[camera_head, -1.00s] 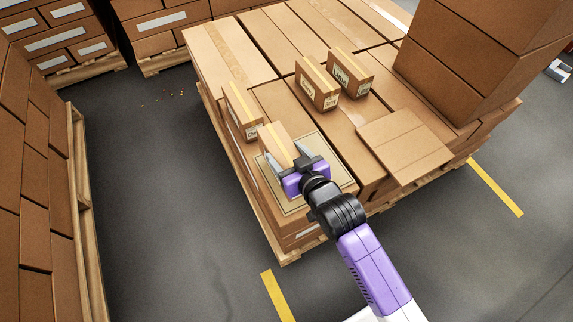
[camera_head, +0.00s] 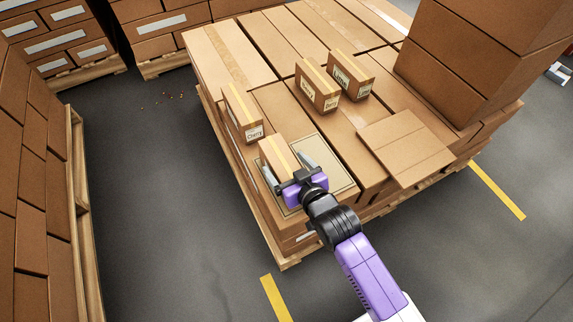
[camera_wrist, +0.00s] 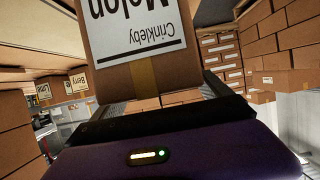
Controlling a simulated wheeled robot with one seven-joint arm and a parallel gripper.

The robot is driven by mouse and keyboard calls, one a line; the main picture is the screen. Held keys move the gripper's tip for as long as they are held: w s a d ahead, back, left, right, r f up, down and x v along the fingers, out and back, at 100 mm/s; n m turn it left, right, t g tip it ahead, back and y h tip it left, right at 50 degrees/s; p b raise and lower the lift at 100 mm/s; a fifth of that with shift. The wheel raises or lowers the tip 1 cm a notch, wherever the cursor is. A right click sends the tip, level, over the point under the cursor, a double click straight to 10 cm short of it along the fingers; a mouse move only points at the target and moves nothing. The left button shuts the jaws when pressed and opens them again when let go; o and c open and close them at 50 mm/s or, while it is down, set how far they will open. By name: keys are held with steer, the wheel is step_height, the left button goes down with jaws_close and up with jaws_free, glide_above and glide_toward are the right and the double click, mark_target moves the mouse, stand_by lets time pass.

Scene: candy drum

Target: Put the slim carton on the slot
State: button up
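A brown carton with a yellow tape stripe (camera_head: 277,152) stands on the pale, dark-bordered slot mat (camera_head: 335,172), toward its far left part. In the wrist view the same carton (camera_wrist: 135,65) shows a white label reading "Crinkleby Melon", upside down in the picture. My gripper (camera_head: 290,170) is at the carton's near side, its two fingers spread apart, one to the left and one to the right of the near end. A gap shows between the right finger and the carton. The carton's base is partly hidden by the gripper.
A Cherry carton (camera_head: 243,112) stands just behind the mat. Two more labelled cartons, one (camera_head: 317,84) and another (camera_head: 350,74), stand farther back. A flat carton (camera_head: 405,145) lies to the right, by a tall box stack (camera_head: 480,60).

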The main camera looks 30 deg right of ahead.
steer(key=shift+r, duration=0.1)
steer(key=shift+s+r, duration=0.1)
steer(key=p+v, duration=0.2)
steer(key=v, duration=0.9)
steer(key=shift+s+r, duration=0.2)
steer(key=shift+s, duration=0.15)
steer(key=shift+s, duration=0.1)
steer(key=s+r, duration=0.6)
steer(key=s, duration=0.5)
steer(key=s+r+t, duration=0.1)
steer(key=s+r, duration=0.6)
steer(key=s, duration=0.5)
steer(key=shift+s, duration=0.2)
steer(key=shift+r, duration=0.15)
